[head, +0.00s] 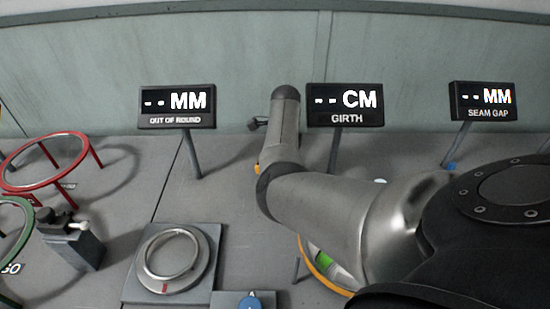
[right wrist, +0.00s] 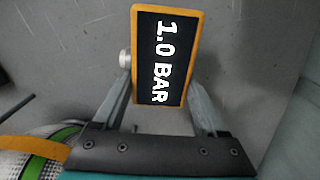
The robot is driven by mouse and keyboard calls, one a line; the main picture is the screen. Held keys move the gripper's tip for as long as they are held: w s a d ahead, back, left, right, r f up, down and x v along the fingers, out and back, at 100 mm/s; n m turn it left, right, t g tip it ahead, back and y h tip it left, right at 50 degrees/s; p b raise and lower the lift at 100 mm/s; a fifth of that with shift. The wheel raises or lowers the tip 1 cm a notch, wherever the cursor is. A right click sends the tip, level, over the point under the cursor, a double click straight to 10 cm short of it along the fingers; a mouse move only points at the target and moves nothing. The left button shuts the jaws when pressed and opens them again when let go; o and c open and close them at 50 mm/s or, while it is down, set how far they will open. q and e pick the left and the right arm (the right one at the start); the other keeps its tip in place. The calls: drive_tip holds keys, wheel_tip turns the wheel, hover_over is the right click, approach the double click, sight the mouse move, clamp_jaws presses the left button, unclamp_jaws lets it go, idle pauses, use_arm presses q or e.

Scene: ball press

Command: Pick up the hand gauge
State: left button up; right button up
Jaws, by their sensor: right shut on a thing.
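The hand gauge (right wrist: 165,57) fills the top middle of the right wrist view. It has an orange frame and a black face reading 1.0 BAR, with a small silver stub on its left side. My right gripper (right wrist: 160,88) is shut on it, one finger along each side of the frame. In the head view my right arm reaches in from the right, and its gripper and most of the gauge are hidden behind the arm. My left gripper is in neither view.
A white, green and orange ball (right wrist: 38,152) lies beside the gripper; in the head view it sits in a yellow ring (head: 312,262). A metal ring plate (head: 135,285), a red hoop stand (head: 97,152) and displays for out of round (head: 178,106), girth (head: 345,104) and seam gap (head: 484,100) stand around.

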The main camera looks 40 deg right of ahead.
drive_tip(key=shift+c, duration=1.1)
